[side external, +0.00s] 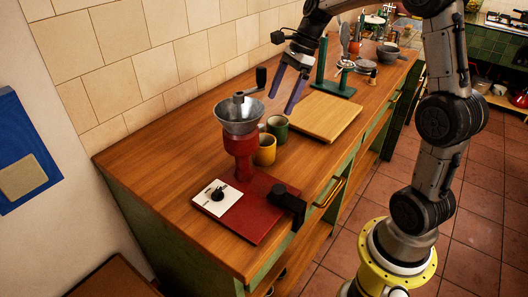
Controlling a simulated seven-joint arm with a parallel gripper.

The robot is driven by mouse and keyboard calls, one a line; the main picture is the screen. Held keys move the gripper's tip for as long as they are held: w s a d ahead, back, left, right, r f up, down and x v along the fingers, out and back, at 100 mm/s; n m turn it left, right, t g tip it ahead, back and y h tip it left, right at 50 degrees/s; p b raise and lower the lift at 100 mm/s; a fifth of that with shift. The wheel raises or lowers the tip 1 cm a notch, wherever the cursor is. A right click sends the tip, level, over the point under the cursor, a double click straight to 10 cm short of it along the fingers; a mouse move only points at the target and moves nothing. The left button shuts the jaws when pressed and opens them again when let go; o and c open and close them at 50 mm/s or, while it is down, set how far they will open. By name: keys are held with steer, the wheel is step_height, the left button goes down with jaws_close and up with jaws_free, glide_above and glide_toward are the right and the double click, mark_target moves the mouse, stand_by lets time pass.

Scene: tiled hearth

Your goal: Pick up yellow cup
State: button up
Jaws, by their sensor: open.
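The yellow cup (265,150) stands on the wooden counter just right of the red grinder's column, which hides part of its left side. A green cup (278,128) stands just behind it. My gripper (273,98) is open and empty, its two long fingers pointing down to the left. It is above and behind the cups in the picture, apart from both.
A red grinder (240,145) with a metal hopper (240,114) and red base (256,222) stands beside the cups. A wooden board (323,116) lies to the right, with a green stand (333,85) behind it. The counter's left end (150,158) is clear.

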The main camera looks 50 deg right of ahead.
mark_target(266, 136)
steer(key=x, duration=1.2)
steer(key=shift+s+a, duration=0.1)
steer(key=shift+s, duration=0.05)
jaws_close()
